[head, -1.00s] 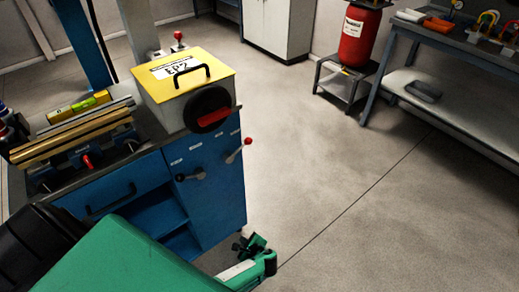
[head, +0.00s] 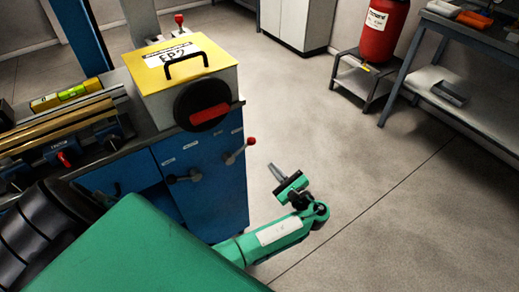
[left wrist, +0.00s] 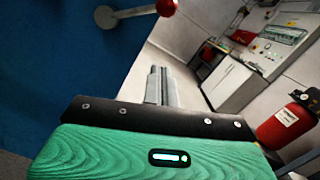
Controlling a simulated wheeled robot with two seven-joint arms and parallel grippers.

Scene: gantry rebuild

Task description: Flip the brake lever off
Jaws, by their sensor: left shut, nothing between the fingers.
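A lever with a red ball (head: 250,141) sticks out from the front of the blue cabinet (head: 222,195). A second lever with a dark knob (head: 170,179) is on its left. Their small labels are unreadable, so I cannot tell which is named the brake. My left gripper (head: 274,170) is shut and empty, just right of and below the red-ball lever in the picture, apart from it. In the left wrist view the shut fingers (left wrist: 158,84) point ahead, with the red ball (left wrist: 166,8) above them at the top edge. My right gripper is not in view.
A yellow-topped box (head: 186,60) with a dark disc and red handle stands on the cabinet. Another red-knobbed lever (head: 179,18) is behind it. A red tank (head: 383,28) on a stand and a workbench (head: 470,45) are at the right. The floor between is clear.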

